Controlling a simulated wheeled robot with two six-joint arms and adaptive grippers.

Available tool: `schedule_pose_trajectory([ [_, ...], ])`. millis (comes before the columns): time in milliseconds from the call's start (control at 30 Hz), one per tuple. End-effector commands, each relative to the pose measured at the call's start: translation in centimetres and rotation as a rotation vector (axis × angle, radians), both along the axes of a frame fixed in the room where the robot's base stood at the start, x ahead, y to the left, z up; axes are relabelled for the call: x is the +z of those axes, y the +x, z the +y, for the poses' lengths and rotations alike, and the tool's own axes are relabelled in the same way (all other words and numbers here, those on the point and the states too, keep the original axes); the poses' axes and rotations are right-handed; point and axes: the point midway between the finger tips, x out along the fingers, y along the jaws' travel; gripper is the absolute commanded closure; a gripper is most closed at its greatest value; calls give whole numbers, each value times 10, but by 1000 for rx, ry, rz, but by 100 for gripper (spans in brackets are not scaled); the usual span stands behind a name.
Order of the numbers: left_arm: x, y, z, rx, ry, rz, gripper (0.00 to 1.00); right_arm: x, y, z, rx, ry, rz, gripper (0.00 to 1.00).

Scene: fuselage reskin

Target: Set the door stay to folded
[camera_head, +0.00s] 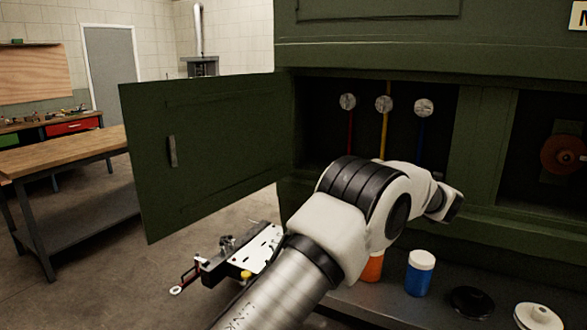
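The green door (215,150) stands swung open to the left of the cabinet opening (325,100), with a small dark handle (172,151) on its face. I cannot make out a door stay; it may be hidden behind the door or my arm. One of my arms, white and grey, rises from the bottom middle and bends right in front of the opening. Its dark far end is near the opening's lower edge, and no fingertips show. The other arm and gripper are not in view.
Three round-ended rods, the middle one yellow (384,104), are inside the opening. A blue jar (420,273) and round lids (472,303) stand on the ledge below. A workbench (70,152) is at left. A tool tray (245,258) sits below the door.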

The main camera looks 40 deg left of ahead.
Motion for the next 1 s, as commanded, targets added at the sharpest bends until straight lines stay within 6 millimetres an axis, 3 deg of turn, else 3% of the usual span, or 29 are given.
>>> schedule_pose_trajectory([
  [267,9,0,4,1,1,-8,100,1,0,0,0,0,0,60],
  [700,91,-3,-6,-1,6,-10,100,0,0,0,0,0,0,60],
  [1000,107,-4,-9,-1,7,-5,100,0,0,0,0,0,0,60],
])
